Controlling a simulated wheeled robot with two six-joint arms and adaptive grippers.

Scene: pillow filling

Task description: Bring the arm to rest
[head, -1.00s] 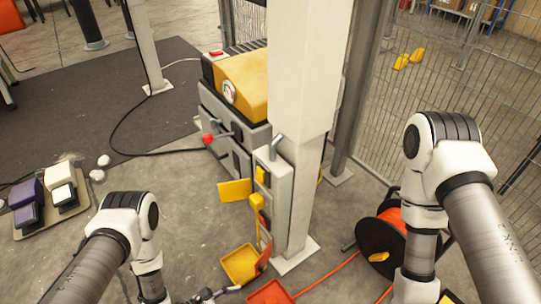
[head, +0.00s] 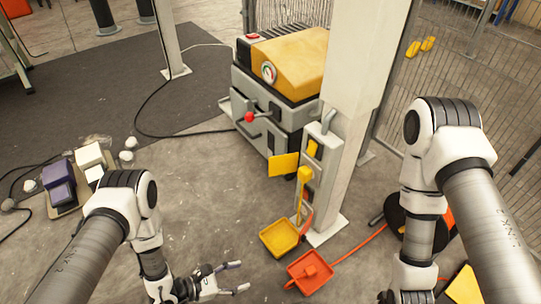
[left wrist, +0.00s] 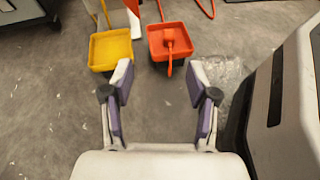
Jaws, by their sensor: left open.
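My left gripper (head: 238,278) is open and empty at the lower middle of the head view, its fingers pointing right above the concrete floor. In the left wrist view its two fingers (left wrist: 160,85) stand apart with bare floor between them. My left arm (head: 120,215) comes in from the left with its elbow bent. My right arm (head: 445,160) stands at the right of the head view. The right gripper is not clearly seen; only the arm's lower links show at the bottom edge.
A yellow-topped machine (head: 290,60) stands behind. Boxes (head: 62,180) lie at the left. A cable reel (head: 398,215) is partly behind my right arm. Floor between is open.

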